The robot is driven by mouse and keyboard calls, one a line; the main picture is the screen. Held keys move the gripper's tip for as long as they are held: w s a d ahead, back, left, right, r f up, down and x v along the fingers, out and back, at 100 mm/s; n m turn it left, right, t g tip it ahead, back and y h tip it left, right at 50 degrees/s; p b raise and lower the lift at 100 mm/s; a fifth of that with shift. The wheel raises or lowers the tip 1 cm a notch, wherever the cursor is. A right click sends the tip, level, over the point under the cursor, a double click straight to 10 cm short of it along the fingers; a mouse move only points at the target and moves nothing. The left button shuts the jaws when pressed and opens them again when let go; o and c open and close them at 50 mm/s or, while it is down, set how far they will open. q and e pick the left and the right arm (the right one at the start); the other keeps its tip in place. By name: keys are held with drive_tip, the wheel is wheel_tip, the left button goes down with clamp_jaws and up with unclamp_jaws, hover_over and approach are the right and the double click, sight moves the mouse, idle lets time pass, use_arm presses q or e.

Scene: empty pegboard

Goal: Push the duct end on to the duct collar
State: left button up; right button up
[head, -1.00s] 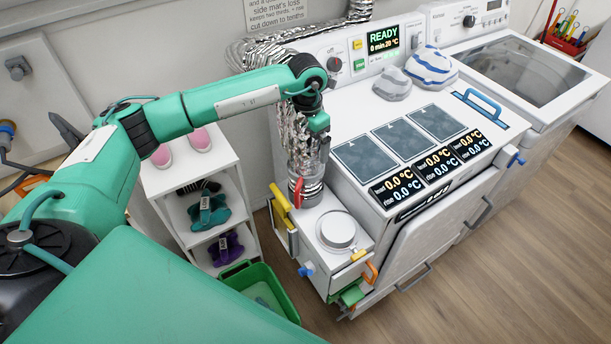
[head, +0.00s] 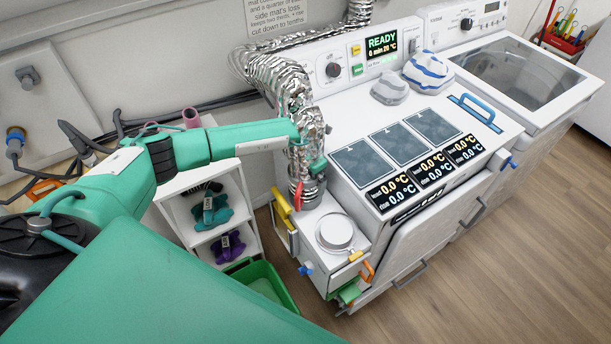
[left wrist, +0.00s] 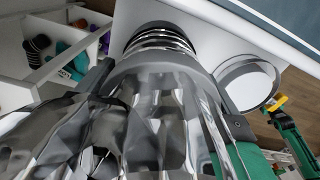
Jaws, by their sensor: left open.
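The silver foil duct (head: 290,85) loops from behind the dryer and hangs down at its left side. Its grey-rimmed end (left wrist: 165,65) shows in the left wrist view. The ribbed metal duct collar (left wrist: 160,40) stands on the white box, directly beyond that rim. In the head view the duct's lower part is in line above the collar (head: 308,194); how far the two overlap cannot be told. My left gripper (head: 309,168) is open, with grey fingers on either side of the duct end; contact is unclear. My right gripper is not in view.
A round white cap (head: 335,232) sits on the white box beside the collar. A red handle (head: 298,197) and yellow handle (head: 281,201) are close by.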

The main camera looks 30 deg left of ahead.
use_arm(q)
drive_tip(key=shift+f, duration=0.45)
drive_tip(key=shift+c, duration=0.2)
drive_tip(key=c, duration=0.7)
drive_tip(key=shift+o, duration=0.2)
drive_tip(key=shift+r, duration=0.2)
wheel_tip(320, 180, up, 20)
drive_tip(key=b, duration=0.6)
drive_tip(key=shift+f, duration=0.15)
